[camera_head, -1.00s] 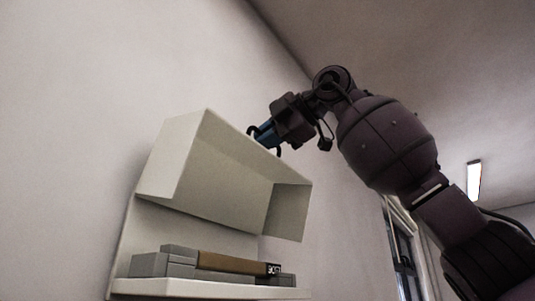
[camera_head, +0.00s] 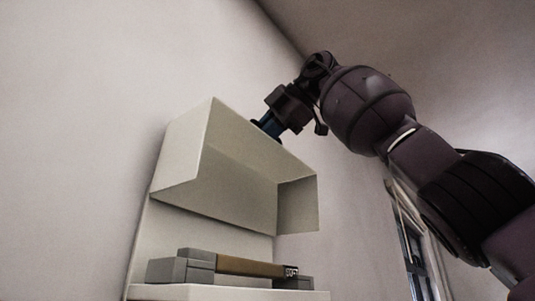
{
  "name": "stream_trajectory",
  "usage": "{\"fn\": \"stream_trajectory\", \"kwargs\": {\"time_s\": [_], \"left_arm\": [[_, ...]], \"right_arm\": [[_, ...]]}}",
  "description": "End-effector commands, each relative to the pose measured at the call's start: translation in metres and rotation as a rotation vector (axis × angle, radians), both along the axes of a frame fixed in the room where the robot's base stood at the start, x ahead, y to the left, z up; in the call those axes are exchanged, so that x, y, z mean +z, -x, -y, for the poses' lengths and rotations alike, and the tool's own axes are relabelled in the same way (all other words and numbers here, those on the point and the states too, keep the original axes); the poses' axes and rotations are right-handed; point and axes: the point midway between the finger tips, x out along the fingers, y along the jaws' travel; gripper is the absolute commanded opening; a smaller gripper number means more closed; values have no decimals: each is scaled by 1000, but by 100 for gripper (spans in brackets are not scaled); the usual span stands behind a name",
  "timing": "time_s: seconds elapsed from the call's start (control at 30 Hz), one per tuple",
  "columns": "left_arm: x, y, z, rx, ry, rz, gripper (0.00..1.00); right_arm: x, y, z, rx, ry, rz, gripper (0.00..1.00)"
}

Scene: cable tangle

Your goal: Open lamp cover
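The lamp cover (camera_head: 225,175) is a cream, box-like lid on the wall. It stands raised and tilted, with its hollow side facing down and out. Below it is the lamp base (camera_head: 170,292), holding grey blocks (camera_head: 181,270) and a brown bar (camera_head: 250,267) with a dark labelled end. My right gripper (camera_head: 268,128) is at the cover's upper right edge, its blue-dark fingers partly hidden behind that edge. I cannot tell whether they touch it or how far they are apart. My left gripper is out of view.
The pale wall (camera_head: 70,130) carries the lamp. A window (camera_head: 413,250) stands at the lower right, behind my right arm. The space left of the lamp is clear.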

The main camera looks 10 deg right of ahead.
Motion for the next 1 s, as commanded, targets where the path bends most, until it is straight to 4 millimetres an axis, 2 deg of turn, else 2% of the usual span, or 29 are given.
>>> {"fn": "stream_trajectory", "kwargs": {"time_s": [0.47, 0.5, 0.63, 1.0], "left_arm": [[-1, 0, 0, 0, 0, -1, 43], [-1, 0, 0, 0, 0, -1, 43], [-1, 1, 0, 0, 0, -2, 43], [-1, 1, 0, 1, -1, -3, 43]], "right_arm": [[0, 0, -1, 2, 7, -2, 0], [0, 0, -1, 3, 7, -2, 15], [0, 0, -1, 1, 6, -3, 35], [3, 4, 3, 0, 4, -3, 35]]}}
